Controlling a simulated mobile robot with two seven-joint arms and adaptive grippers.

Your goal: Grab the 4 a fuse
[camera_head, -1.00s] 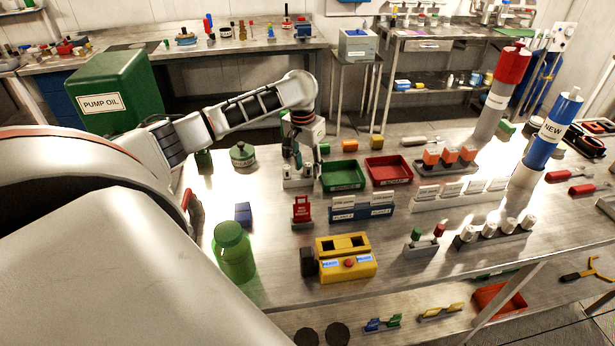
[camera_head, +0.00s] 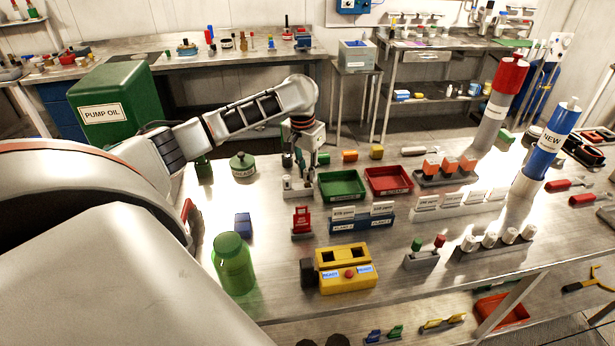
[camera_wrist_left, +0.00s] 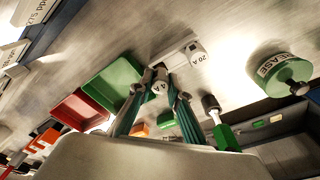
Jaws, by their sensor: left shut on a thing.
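The 4 A fuse (camera_wrist_left: 159,82) is a small pale cylinder with "4 A" on its top, seen in the left wrist view. My left gripper (camera_wrist_left: 160,95) is shut on it, one green-grey finger on each side. A grey fuse holder (camera_head: 297,187) stands on the bench under the gripper, and a white fuse marked "20 A" (camera_wrist_left: 197,54) stands at it. My left gripper (camera_head: 301,172) also shows in the head view, just above the holder. I cannot tell whether the 4 A fuse's lower end is clear of the holder. My right gripper is not in view.
A green tray (camera_head: 343,197) and a red tray (camera_head: 389,193) lie right of the holder. A red tag stand (camera_head: 302,224) is in front.

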